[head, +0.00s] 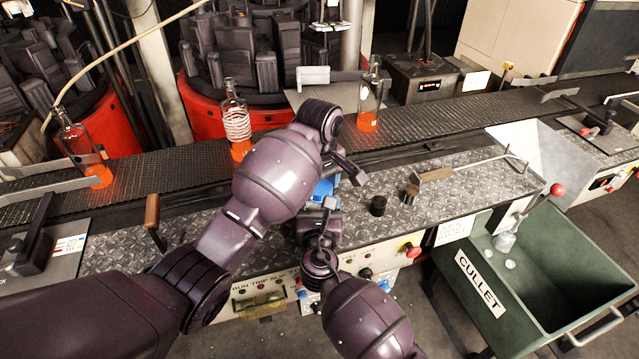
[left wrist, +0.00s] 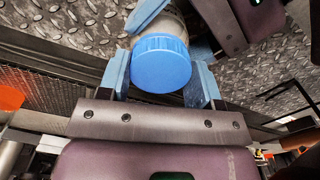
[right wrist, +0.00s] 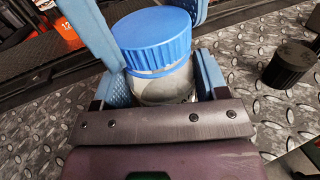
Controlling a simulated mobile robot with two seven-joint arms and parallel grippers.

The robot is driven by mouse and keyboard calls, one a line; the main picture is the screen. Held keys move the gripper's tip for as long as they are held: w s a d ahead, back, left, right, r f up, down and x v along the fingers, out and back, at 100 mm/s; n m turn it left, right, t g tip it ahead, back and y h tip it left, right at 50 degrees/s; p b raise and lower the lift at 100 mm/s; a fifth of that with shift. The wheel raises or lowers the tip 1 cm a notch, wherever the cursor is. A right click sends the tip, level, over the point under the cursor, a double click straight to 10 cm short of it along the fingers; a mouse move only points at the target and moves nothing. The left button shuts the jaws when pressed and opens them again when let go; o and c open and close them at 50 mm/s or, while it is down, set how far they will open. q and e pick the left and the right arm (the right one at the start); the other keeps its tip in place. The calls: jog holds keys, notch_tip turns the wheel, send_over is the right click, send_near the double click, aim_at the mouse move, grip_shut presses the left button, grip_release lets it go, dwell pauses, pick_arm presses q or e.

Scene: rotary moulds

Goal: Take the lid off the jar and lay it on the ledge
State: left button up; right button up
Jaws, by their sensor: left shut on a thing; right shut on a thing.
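The jar (right wrist: 168,88) is pale, with a ribbed blue lid (right wrist: 152,40) on its top. My left gripper (left wrist: 160,78) is shut on the lid, which also shows in the left wrist view (left wrist: 161,64). My right gripper (right wrist: 163,84) is shut around the jar body just below the lid. In the head view my arms mostly hide the jar; only a patch of blue shows between the hands. The lid looks seated on the jar. The ledge (head: 460,192) is a grey diamond-plate strip running along the machine front.
Several glowing bottles, one nearby (head: 237,125), stand along the conveyor (head: 190,160) behind. A green cullet bin (head: 545,262) stands front right. Some bare plate lies between.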

aim_at(319, 186)
pick_arm(q)
jog(key=shift+r, duration=0.35)
dwell(0.3)
jog(key=shift+r, duration=0.35)
jog(key=shift+r, duration=0.5)
notch_tip(319, 186, up, 3)
jog(key=shift+w+r, duration=0.1)
jog(key=shift+r, duration=0.3)
pick_arm(e)
jog(key=o, duration=1.8)
jog(key=shift+s, duration=0.1)
